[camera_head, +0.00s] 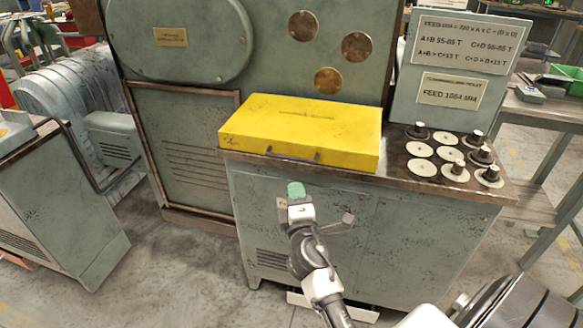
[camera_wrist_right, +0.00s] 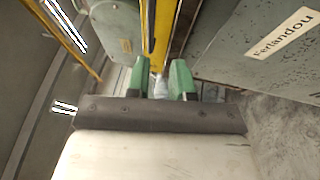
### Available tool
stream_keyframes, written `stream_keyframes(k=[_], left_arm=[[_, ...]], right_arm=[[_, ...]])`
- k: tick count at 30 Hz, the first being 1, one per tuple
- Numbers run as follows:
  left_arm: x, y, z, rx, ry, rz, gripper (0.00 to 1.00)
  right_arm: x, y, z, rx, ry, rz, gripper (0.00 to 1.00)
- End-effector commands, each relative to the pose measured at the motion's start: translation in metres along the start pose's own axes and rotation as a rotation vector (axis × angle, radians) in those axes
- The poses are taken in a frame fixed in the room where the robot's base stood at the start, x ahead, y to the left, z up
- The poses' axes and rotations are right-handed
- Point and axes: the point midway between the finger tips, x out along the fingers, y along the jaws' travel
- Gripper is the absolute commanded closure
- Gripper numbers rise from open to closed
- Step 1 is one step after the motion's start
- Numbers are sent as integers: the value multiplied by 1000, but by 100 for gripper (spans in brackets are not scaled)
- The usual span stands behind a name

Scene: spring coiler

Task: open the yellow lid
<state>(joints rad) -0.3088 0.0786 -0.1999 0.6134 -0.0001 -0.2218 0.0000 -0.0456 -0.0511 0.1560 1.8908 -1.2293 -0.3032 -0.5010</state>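The yellow lid (camera_head: 310,122) lies shut and flat on top of the grey-green cabinet (camera_head: 385,225). Its dark handle (camera_head: 292,157) sits low on its front face. My right gripper (camera_head: 296,189), with green fingertips, is in front of the cabinet, below the handle in the picture and apart from it. In the right wrist view, its two green fingers (camera_wrist_right: 160,80) stand apart with nothing held between them. A yellow strip of the lid (camera_wrist_right: 150,25) shows beyond the fingers. My left gripper is not in view.
Several round knobs and discs (camera_head: 450,160) are on the cabinet top right of the lid. A sign panel (camera_head: 465,60) and a tall machine housing (camera_head: 260,50) stand behind. A label (camera_wrist_right: 285,33) is on the cabinet front. Floor is free at front left.

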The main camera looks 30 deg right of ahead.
Motion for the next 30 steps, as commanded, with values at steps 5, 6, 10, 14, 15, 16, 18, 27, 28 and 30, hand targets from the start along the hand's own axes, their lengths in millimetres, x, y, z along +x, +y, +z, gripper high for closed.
stream_keyframes(k=[5,6,10,14,15,16,18,27,28,30], left_arm=[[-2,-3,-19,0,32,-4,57],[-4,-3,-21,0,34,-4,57],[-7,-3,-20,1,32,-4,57],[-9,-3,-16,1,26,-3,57],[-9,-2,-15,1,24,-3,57],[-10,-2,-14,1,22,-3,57],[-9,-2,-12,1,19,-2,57],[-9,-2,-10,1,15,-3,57],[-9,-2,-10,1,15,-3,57],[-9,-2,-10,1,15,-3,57]], right_arm=[[15,14,4,-25,-15,32,78],[22,15,5,-24,-15,32,78],[47,15,5,-22,-15,31,78],[72,15,5,-22,-15,30,78],[78,15,5,-22,-15,30,78],[83,15,6,-21,-15,29,78],[92,14,5,-20,-14,29,78],[109,14,5,-20,-13,27,78],[109,14,5,-20,-13,27,78],[109,14,5,-20,-13,27,78]])
